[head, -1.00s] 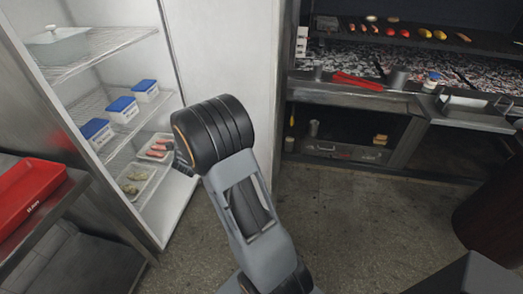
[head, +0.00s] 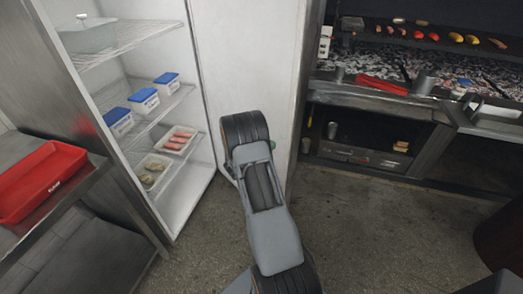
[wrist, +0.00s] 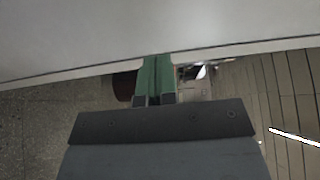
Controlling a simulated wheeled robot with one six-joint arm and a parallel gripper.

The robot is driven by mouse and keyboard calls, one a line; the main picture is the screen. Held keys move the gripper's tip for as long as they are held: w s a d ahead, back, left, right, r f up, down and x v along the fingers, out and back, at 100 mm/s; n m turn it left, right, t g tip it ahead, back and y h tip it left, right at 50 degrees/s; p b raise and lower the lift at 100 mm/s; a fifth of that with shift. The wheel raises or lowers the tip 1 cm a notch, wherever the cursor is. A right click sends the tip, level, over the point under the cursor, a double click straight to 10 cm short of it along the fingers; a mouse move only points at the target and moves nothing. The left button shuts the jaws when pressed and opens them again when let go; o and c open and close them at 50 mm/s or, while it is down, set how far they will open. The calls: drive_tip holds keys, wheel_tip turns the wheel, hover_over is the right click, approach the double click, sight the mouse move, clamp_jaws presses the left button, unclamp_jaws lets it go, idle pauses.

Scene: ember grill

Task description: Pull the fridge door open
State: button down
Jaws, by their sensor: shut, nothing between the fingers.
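The fridge (head: 160,60) stands open at the left of the head view, with its shelves in plain sight. Its door (head: 252,60) is the tall pale panel to the right of the opening, swung well out. In the wrist view a pale flat surface, apparently the door (wrist: 150,30), fills the top, with a dark edge along it. My gripper (wrist: 156,58) has its green fingers together and empty, their tips overlapping that edge. I cannot tell whether they touch it. In the head view my arm hides most of the gripper, low in front of the door.
Fridge shelves hold a pot (head: 88,35), several blue-lidded tubs (head: 144,98) and food trays (head: 178,140). A red tray (head: 40,180) sits on a counter at left. A grill (head: 400,65) stands at right. The floor (head: 380,225) between is clear.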

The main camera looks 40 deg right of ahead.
sight(283, 138)
drive_tip(key=shift+d+p, duration=0.4)
drive_tip(key=shift+d, duration=2.25)
